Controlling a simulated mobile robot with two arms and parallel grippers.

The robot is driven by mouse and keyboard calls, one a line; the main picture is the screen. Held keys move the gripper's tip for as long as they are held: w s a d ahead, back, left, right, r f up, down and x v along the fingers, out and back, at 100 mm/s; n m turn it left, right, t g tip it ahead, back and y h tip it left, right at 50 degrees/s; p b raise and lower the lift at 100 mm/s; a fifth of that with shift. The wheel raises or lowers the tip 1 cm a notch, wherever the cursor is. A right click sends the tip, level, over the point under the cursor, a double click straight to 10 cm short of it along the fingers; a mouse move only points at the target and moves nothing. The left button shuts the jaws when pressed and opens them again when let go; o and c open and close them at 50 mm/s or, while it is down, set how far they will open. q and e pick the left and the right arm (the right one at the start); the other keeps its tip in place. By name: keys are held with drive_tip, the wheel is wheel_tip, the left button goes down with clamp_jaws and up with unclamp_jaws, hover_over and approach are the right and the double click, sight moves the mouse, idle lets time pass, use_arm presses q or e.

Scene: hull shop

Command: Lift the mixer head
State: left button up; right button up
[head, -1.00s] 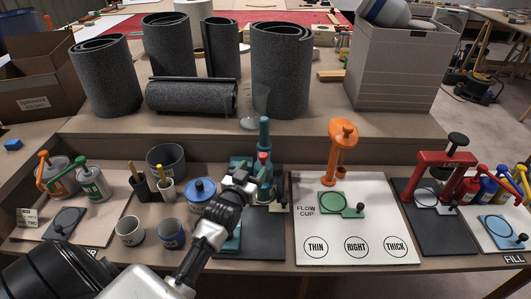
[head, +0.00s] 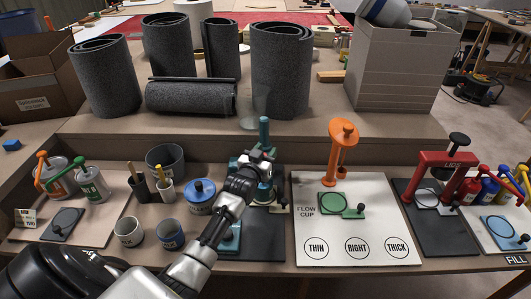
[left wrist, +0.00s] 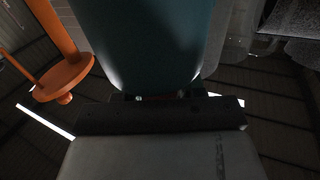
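The teal mixer (head: 264,132) stands at the middle of the bench in the head view, on a dark grey base mat (head: 266,222). Its upright post shows above my left gripper (head: 262,158), which covers much of the mixer head. In the left wrist view a large teal rounded surface (left wrist: 150,40), apparently the mixer's, fills the upper middle, very close to the dark finger edge. Whether the fingers are open or closed on it is hidden. My right gripper is in neither view.
The orange flow cup stand (head: 342,150) on its white board (head: 375,215) is close on the right. A blue-lidded can (head: 201,195) and grey cups (head: 170,232) stand on the left. Grey rolls (head: 281,70) stand on the raised shelf behind.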

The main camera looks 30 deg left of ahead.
use_arm(q)
clamp_jaws()
wheel_tip(320, 180, up, 11)
drive_tip(key=p, duration=1)
drive_tip(key=shift+w+r, duration=0.1)
drive_tip(key=shift+o, duration=0.3)
unclamp_jaws()
drive_tip(key=shift+o, duration=1.4)
